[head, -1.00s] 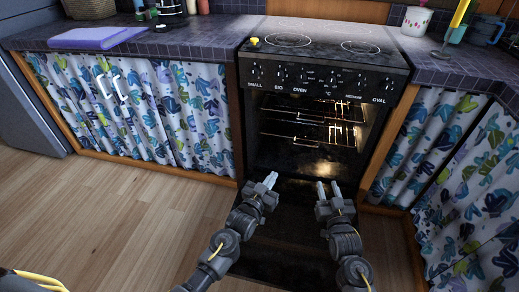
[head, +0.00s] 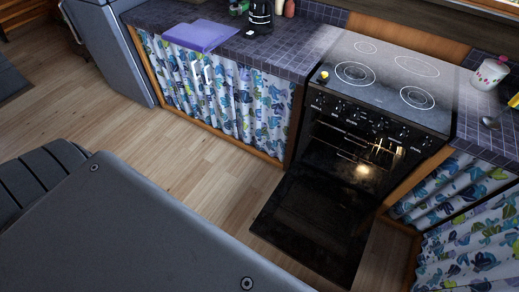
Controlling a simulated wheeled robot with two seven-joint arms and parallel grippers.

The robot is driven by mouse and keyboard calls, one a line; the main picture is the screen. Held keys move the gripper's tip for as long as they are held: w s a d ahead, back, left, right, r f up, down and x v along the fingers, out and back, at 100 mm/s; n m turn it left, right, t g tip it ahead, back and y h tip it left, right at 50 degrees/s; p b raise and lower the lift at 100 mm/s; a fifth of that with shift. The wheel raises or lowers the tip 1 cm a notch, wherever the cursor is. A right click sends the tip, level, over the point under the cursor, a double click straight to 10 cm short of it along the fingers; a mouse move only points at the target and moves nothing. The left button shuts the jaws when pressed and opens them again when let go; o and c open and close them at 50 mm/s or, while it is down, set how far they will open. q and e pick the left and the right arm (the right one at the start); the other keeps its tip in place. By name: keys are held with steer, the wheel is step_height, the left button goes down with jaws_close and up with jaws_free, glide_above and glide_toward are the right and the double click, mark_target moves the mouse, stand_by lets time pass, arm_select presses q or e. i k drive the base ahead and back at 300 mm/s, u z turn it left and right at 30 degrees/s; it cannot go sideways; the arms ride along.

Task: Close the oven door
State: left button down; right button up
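The black oven (head: 378,115) stands in the counter line at the right of the head view. Its door (head: 312,222) is folded down, wide open, reaching out low over the wooden floor. The lit inside (head: 362,150) shows wire racks. The door's lower left part is close to a large grey part of my own body that fills the lower left. Neither of my grippers is in view.
Curtained cabinets (head: 218,95) flank the oven on the left, with more curtains (head: 470,225) on the right. A purple board (head: 202,36) and a dark appliance (head: 261,14) are on the tiled counter. Wooden floor (head: 150,150) is clear left of the door.

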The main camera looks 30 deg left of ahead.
mark_target(319, 222)
steer(key=u, duration=2.6)
steer(key=k, duration=1)
steer(key=z, duration=1.9)
